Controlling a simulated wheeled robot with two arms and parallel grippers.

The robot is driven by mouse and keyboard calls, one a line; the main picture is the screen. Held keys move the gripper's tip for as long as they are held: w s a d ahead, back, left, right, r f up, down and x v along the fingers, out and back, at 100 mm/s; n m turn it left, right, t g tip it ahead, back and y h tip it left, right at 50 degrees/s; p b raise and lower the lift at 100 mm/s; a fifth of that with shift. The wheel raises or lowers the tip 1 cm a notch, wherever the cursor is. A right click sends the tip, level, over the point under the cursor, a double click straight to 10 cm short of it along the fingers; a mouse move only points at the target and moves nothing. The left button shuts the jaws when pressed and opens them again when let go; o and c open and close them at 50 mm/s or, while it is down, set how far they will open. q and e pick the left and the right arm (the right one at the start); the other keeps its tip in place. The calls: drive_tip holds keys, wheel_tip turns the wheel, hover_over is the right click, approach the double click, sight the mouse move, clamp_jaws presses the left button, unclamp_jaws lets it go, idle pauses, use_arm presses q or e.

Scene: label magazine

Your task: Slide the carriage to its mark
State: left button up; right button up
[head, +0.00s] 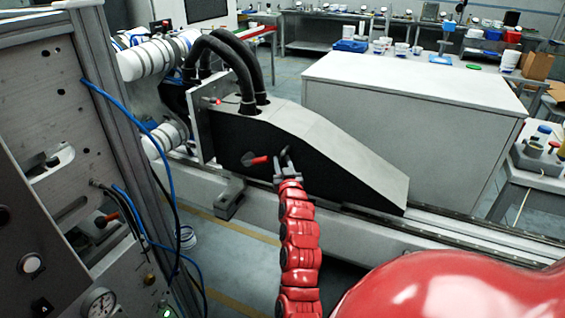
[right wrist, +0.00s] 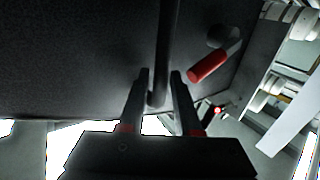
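The carriage (head: 330,160) is a wedge-shaped housing with a black side and grey sloping top. It sits on a long rail (head: 470,228). A red-gripped lever (head: 257,160) sticks out of its black side; it also shows in the right wrist view (right wrist: 208,68). My right gripper (head: 286,160) is at that side, just right of the lever. In the right wrist view its fingers (right wrist: 160,88) stand apart with a dark bar (right wrist: 167,40) between them; I see no firm grip on it. I cannot make out the mark. My left gripper is not in view.
A machine panel (head: 45,130) with blue hoses and a gauge stands close at left. Black hoses (head: 235,60) enter the carriage top. A white cabinet (head: 400,100) stands behind the rail. A control box (head: 540,155) is at far right. The rail right of the carriage looks clear.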

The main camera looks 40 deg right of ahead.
clamp_jaws()
idle(1.4)
